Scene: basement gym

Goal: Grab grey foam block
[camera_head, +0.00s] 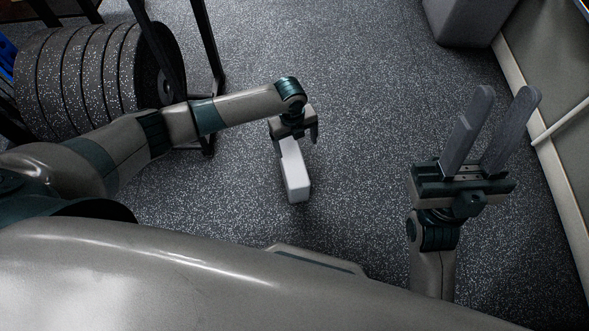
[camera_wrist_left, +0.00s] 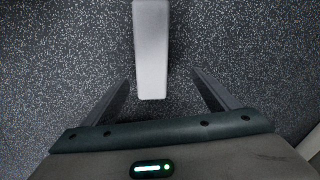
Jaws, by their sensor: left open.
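The grey foam block (camera_head: 294,172) is a long, pale grey bar on the speckled floor in the head view. Its far end is hidden under my left gripper (camera_head: 296,138). In the left wrist view the block (camera_wrist_left: 151,50) runs down from the top edge, and its near end lies between the line of the two open fingers. My left gripper (camera_wrist_left: 160,88) is open, with a gap on each side of the block and no contact visible. My right gripper (camera_head: 510,110) is open and empty at the right, fingers pointing up, well away from the block.
A rack with several black weight plates (camera_head: 95,72) stands at the upper left, close to my left arm. A grey box (camera_head: 466,20) sits at the top right. A wall with a pale baseboard (camera_head: 540,140) runs down the right side. The floor around the block is clear.

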